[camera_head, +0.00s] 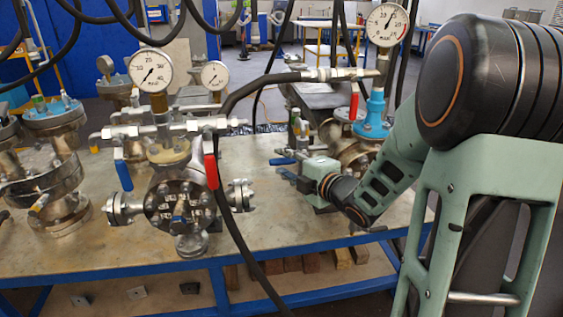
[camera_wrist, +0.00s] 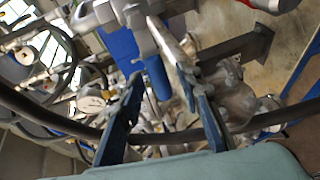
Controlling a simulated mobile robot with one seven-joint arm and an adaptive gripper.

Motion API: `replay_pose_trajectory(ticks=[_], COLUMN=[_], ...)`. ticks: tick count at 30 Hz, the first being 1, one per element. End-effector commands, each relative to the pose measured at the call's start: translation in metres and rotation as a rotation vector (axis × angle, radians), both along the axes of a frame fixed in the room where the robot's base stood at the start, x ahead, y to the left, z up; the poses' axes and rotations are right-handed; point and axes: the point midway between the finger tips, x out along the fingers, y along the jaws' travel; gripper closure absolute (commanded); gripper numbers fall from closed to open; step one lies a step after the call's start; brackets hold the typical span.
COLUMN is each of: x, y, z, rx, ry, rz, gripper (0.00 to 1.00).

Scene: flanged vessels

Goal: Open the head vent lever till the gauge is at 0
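The right vessel (camera_head: 352,150) carries a round white gauge (camera_head: 387,24) on a blue fitting. Its needle points up and to the right, but the reading is too small to be sure of. A red lever (camera_head: 354,105) hangs below the hose fitting beside that gauge. My gripper (camera_head: 284,170) is low at this vessel's left side, next to a blue lever (camera_head: 282,161). In the wrist view my gripper (camera_wrist: 160,88) has its two blue fingers apart. A blue lever end (camera_wrist: 157,76) shows between the fingertips, with no clear contact. I cannot tell which lever is the head vent.
The middle vessel (camera_head: 180,203) has a gauge (camera_head: 151,68), a blue lever (camera_head: 123,175) and a red lever (camera_head: 211,170). A thick black hose (camera_head: 255,88) arches between the vessels and a cable hangs in front. Another vessel (camera_head: 45,170) stands left. Bare bench (camera_head: 262,222) lies between.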

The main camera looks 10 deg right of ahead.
Motion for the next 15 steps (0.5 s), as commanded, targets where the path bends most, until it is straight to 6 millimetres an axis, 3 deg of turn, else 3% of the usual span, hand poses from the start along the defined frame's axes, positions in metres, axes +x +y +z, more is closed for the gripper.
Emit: replay_pose_trajectory(ticks=[5,13,15], x=[0.0115,0.0126,0.0126], y=[0.0046,0.0052,0.0052], z=[-0.0023,-0.0024,-0.0024], rx=[0.0,0.0,0.0], ry=[0.0,0.0,0.0], rz=[-0.001,-0.001,-0.001], gripper=[0.68,0.68,0.74])
